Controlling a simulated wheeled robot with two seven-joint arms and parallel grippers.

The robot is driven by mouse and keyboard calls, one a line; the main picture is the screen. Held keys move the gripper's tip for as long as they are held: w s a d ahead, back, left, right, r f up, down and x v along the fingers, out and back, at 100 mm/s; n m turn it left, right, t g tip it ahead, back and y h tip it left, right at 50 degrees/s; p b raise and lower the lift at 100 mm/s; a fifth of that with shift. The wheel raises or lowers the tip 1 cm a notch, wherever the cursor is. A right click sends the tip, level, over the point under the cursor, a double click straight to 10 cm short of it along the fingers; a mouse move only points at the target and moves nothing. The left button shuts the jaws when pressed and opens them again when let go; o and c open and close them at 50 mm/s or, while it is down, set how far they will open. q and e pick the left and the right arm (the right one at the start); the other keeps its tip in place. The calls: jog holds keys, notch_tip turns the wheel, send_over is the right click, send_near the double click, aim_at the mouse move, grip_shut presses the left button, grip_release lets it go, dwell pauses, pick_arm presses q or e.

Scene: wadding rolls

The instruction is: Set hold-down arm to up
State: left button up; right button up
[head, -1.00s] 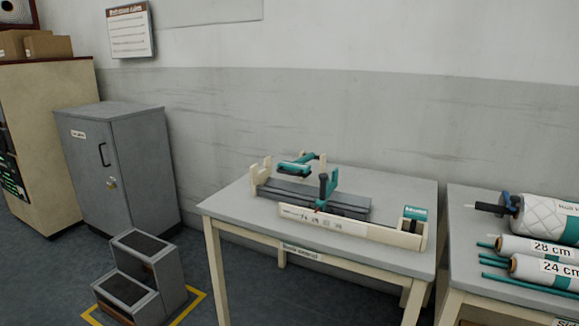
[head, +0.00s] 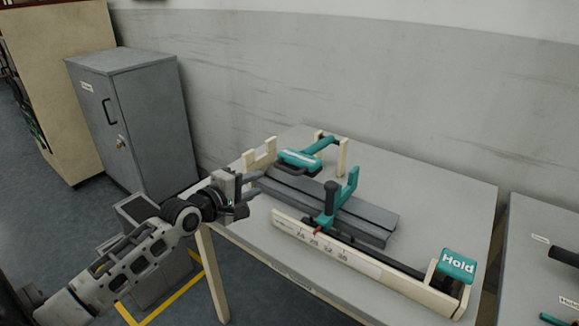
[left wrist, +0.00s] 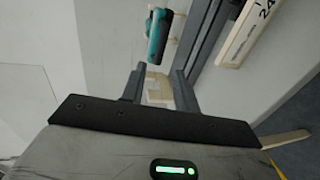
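The hold-down arm (head: 318,148) is teal with a dark handle and lies low over the grey bed at the back left of the cutting fixture. It also shows near the top of the left wrist view (left wrist: 158,35). My left gripper (head: 256,186) is at the table's left edge, beside the fixture's left end and apart from the hold-down arm. Its two fingers (left wrist: 158,82) are spread with nothing between them; a cream part of the fixture shows beyond the gap. My right gripper is in no view.
A teal upright piece with a black knob (head: 331,198) stands at the scale rail (head: 345,262). The table (head: 440,190) is clear behind. A grey cabinet (head: 140,120) stands left; another table (head: 540,250) is right.

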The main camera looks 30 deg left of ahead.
aim_at(285, 170)
pick_arm(q)
jog(key=b+x, duration=0.2)
jog(key=x, duration=1.2)
jog(key=shift+s+f, duration=0.1)
grip_shut()
jog(key=shift+a, duration=0.1)
